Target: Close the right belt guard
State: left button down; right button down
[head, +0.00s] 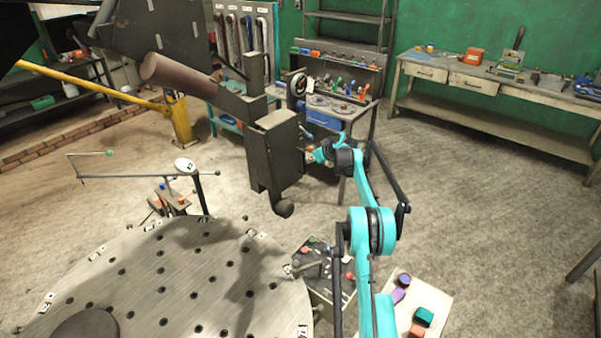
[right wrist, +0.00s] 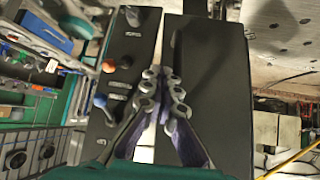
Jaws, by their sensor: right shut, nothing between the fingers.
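A tall dark grey housing (head: 272,155) stands beyond the round plate in the head view. I cannot tell which of its panels is the right belt guard or how far it stands open. My right gripper (head: 314,154) is at the housing's right side, shut and empty. In the right wrist view the gripper's fingers (right wrist: 165,92) lie in front of a bright gap between two dark panels. The left panel (right wrist: 125,68) carries knobs and small labels; the right panel (right wrist: 205,85) is plain. Contact cannot be made out. My left gripper is out of view.
A round perforated plate (head: 175,275) fills the lower left. A small control box (head: 325,272) and a pale board with coloured blocks (head: 432,305) are near my right arm. A tool bench (head: 340,108) stands behind the housing. Open floor (head: 490,190) lies to the right.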

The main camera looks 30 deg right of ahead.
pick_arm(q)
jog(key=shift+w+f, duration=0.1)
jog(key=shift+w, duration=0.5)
pick_arm(e)
jog(key=shift+w+f, duration=0.1)
jog(key=shift+w, duration=0.5)
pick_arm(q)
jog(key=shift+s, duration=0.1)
pick_arm(e)
jog(key=shift+s, duration=0.1)
